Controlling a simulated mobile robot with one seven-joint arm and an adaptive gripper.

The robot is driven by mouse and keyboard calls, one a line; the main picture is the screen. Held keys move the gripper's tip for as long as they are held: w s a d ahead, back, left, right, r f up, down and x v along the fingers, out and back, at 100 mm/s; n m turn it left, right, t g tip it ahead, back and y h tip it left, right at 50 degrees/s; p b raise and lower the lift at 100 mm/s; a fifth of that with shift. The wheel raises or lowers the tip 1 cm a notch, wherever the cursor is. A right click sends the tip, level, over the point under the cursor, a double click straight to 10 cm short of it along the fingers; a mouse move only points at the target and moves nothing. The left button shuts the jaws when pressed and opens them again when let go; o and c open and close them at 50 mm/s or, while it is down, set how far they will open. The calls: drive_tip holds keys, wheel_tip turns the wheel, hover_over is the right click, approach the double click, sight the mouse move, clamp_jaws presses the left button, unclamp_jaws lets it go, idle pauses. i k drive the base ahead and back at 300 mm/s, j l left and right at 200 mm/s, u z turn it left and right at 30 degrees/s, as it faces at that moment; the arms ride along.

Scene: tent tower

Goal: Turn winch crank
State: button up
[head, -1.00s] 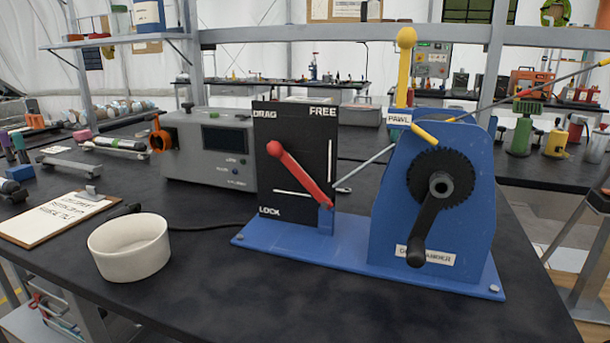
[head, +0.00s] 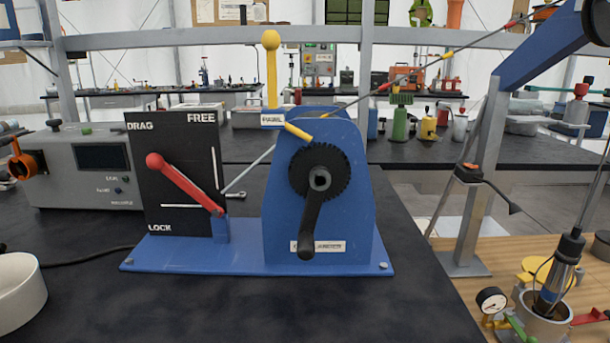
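The winch (head: 345,225) has a blue housing on a blue base plate and stands on the black table. Its black crank (head: 313,222) hangs down from the hub of a dark toothed wheel (head: 320,172), with the handle end low. A yellow pawl lever (head: 271,75) stands upright above a "PAWL" label. A red-knobbed lever (head: 185,185) lies slanted across the black panel (head: 180,135) marked DRAG, FREE and LOCK, its knob at upper left. A line rises from the winch to the upper right. My gripper is not in view.
A grey instrument box (head: 75,165) stands left of the winch and a white bowl (head: 18,292) at the left edge. A blue boom on a grey post (head: 475,190) rises at right, by a pressure gauge (head: 491,301). Black tabletop in front of the winch is clear.

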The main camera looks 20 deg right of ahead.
sight(319, 173)
drive_tip(key=k+j, duration=0.6)
drive_tip(key=k, duration=0.15)
drive_tip(key=j+z, duration=0.05)
